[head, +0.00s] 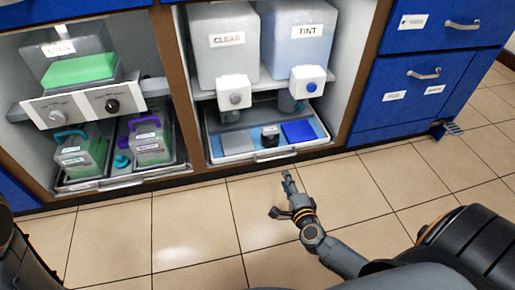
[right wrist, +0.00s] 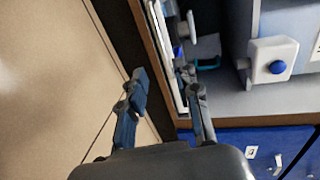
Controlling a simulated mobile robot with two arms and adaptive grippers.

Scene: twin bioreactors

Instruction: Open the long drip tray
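Two shallow trays with front handles sit low in the open cabinet bays; I cannot tell for certain which is the long drip tray. The right tray (head: 217,157) lies under the CLEAR and TINT tanks, with a bar handle (head: 275,155) on its front. It holds a grey pad, a small dark item and a blue pad. The left tray (head: 118,182) holds two green jugs. My right gripper (head: 281,194) is open and empty, above the floor in front of the right tray. Its two fingers stand apart in the right wrist view (right wrist: 163,82). My left gripper is not visible.
The CLEAR tank (head: 222,62) and TINT tank (head: 299,58) have white dispensers below them. A wooden post (head: 181,90) divides the bays. Blue drawers (head: 411,100) stand at right, with a pedal (head: 453,129) low beside them. The tiled floor in front is clear.

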